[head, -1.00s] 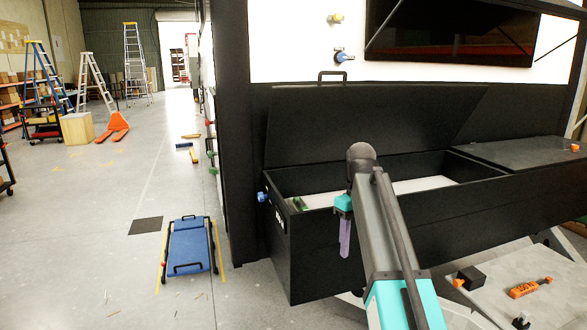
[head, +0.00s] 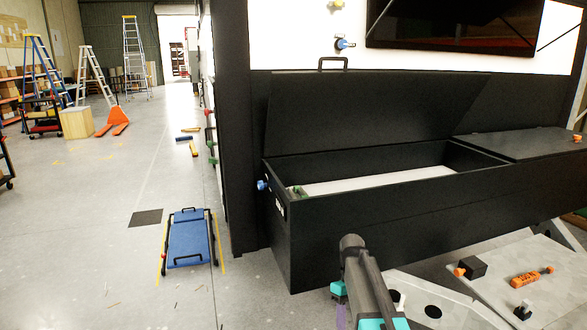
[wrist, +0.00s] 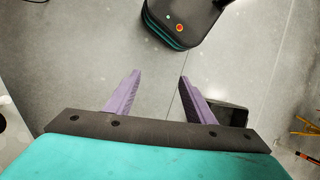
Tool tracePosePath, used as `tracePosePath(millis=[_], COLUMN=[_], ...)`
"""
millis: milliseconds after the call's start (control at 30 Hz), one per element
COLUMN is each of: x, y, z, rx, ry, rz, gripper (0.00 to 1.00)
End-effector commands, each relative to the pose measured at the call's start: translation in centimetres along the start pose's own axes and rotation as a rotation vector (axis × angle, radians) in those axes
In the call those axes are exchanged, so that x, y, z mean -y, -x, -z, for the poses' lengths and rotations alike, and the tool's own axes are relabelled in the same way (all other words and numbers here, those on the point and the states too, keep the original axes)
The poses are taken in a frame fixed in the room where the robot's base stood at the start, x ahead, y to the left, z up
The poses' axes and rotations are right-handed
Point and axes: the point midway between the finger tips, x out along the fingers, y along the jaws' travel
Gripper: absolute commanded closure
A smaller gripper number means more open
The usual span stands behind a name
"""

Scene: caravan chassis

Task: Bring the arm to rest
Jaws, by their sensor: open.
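My gripper (wrist: 158,85) shows in the wrist view with its two purple fingers spread apart and nothing between them. The gripper is mostly hidden there; only a bit of purple finger shows at the bottom edge.
The black storage box (head: 390,225) stands with its lid (head: 370,110) raised. A grey table (head: 510,275) with an orange part (head: 526,280) and a black block (head: 472,266) is at the right. A blue creeper (head: 188,238) lies on the open floor at the left.

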Motion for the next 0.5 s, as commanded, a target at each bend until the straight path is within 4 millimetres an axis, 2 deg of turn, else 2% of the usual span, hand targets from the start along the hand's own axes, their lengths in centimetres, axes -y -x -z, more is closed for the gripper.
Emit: tracePosePath(millis=[33,100,500], x=[0.1,0.1,1.1], y=[-2.1,-4.4,-17.3], z=[-0.2,-0.3,-1.9], rx=[0.016,0.033,0.121], ry=[-0.003,-0.01,-0.053], rz=[0.01,0.02,0.068], gripper=[0.51,0.51,0.51])
